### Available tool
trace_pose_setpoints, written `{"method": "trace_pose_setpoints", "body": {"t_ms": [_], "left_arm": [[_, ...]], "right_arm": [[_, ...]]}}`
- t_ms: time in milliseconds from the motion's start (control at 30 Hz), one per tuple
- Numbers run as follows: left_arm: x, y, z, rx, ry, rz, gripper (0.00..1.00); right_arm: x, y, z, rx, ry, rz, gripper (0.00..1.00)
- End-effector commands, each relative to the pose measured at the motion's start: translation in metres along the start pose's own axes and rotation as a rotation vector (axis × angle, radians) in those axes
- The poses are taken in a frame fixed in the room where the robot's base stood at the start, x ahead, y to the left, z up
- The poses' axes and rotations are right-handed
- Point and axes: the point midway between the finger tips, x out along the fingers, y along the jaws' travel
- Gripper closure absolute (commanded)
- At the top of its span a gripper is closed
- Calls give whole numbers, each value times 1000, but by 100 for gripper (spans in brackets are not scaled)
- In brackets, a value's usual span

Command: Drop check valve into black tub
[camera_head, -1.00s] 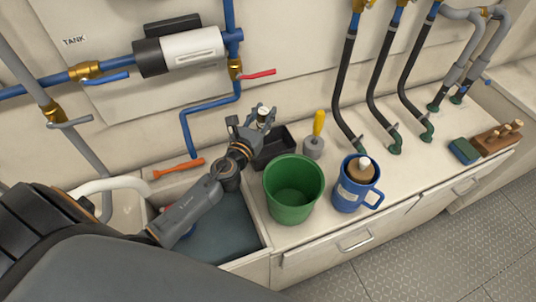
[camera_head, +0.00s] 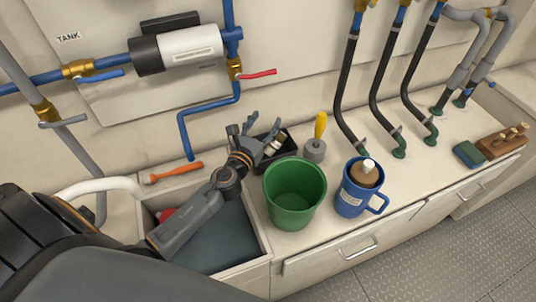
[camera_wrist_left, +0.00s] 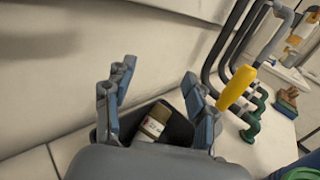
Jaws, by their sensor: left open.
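The check valve, a pale and brass-coloured cylinder (camera_wrist_left: 152,124), lies tilted inside the black tub (camera_wrist_left: 180,127) in the left wrist view. In the head view the valve (camera_head: 275,145) shows in the tub (camera_head: 291,142), partly behind my gripper. My left gripper (camera_head: 256,128) is open above the tub, its fingers spread apart on either side of the valve. In the left wrist view the open fingers (camera_wrist_left: 158,99) hold nothing. My right gripper is in neither view.
A green bucket (camera_head: 294,194) and a blue mug (camera_head: 350,200) with a brown item stand in front. A yellow-handled tool (camera_head: 319,126) stands right of the tub. An orange tool (camera_head: 173,172) lies left. Black hoses (camera_head: 346,85) rise behind. An open locker (camera_head: 232,240) lies below my arm.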

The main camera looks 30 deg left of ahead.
Motion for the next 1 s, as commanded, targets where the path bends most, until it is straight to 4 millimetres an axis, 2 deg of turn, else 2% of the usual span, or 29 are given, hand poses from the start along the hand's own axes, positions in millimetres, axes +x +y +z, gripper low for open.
{"method": "trace_pose_setpoints", "body": {"t_ms": [167,400,600,800,1000], "left_arm": [[-20,0,-1,1,3,-1,44],[-70,0,-1,0,4,0,44],[-103,0,-1,1,2,1,44],[-118,0,0,-1,0,1,44],[-120,0,0,0,-1,0,44]], "right_arm": [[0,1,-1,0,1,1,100],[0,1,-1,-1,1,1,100],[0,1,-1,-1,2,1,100],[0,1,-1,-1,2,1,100],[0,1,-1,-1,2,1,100]]}}
